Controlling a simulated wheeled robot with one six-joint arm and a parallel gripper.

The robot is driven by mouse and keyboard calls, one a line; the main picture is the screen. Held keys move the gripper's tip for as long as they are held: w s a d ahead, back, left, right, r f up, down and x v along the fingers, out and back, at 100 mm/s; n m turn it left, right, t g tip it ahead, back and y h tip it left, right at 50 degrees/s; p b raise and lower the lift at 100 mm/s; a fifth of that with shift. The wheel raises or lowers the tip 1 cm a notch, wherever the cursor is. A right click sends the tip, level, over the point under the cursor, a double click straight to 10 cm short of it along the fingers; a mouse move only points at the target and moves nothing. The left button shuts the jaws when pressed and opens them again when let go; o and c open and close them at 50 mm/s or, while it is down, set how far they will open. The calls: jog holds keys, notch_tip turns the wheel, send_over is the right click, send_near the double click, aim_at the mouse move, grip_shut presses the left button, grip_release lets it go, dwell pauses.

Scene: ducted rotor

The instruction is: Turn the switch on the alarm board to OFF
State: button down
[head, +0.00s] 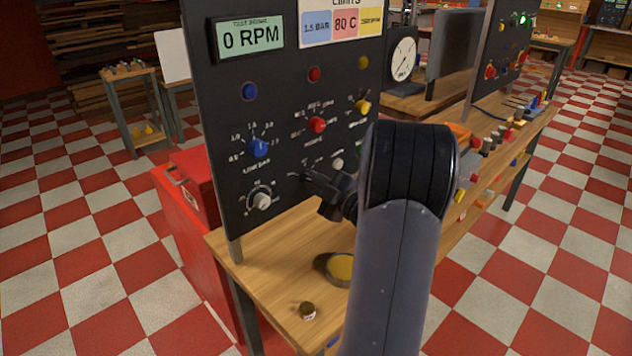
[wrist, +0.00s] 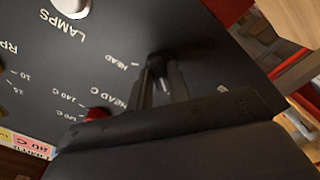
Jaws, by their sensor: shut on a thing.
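A tall black panel (head: 285,80) with a 0 RPM display and a limits card stands on the wooden bench. My gripper (head: 318,188) reaches its lower right part. In the wrist view my gripper (wrist: 160,85) is shut on a small dark knob (wrist: 155,66) on the panel face, mostly hidden between the fingers. Labels with the word HEAD lie beside it; I cannot read an OFF mark. No label in view names the alarm board, so I cannot tell whether this is it.
Blue (head: 257,147), red (head: 317,124) and yellow (head: 362,106) knobs and a pale LAMPS knob (wrist: 72,8) are close by on the panel. A red cabinet (head: 185,230) is at left.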

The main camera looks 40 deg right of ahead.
jog(key=m+p, duration=0.2)
jog(key=m, duration=0.3)
jog(key=shift+r, duration=0.1)
jog(key=m+p, duration=0.2)
jog(key=m, duration=0.3)
jog(key=shift+a+m+p, duration=0.1)
jog(key=shift+m+p, duration=0.2)
jog(key=shift+m, duration=0.1)
jog(key=c, duration=1.3)
grip_release()
jog(key=shift+s, duration=0.1)
jog(key=s, duration=0.3)
jog(key=s+d+b, duration=0.1)
jog(key=s, duration=0.6)
jog(key=shift+s+d, duration=0.25)
jog(key=shift+s, duration=0.05)
jog(key=shift+w, duration=0.1)
